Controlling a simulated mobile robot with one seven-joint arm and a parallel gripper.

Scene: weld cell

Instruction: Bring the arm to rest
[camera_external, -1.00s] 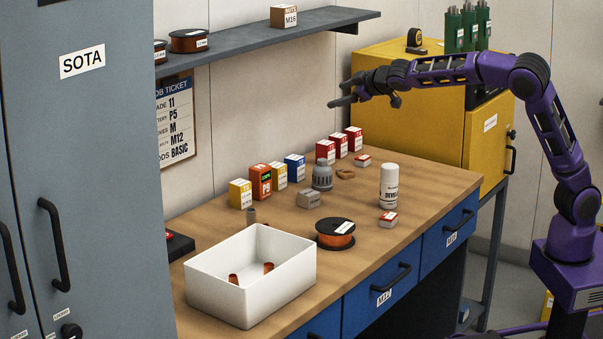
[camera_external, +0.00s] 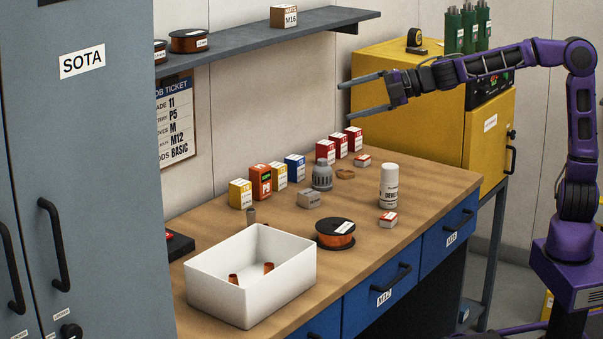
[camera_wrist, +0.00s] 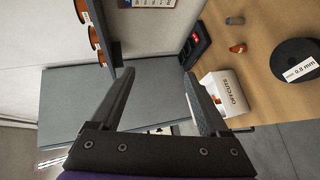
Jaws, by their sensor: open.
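My gripper (camera_external: 362,97) is open and empty, held in the air above the back part of the workbench (camera_external: 435,188). Its two fingers point left in the external view and are spread apart. My purple arm reaches left from its column at the right. In the wrist view the open fingers of my gripper (camera_wrist: 158,88) show nothing between them except the grey cabinet surface farther off.
The white bin (camera_external: 250,308) holds copper-coloured pieces. A wire spool (camera_external: 336,240), a white bottle (camera_external: 389,185) and several small boxes stand on the bench. A yellow cabinet (camera_external: 390,130) is behind my arm. The grey shelf (camera_external: 250,45) is above left, and a tall grey cabinet (camera_external: 90,150) at left.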

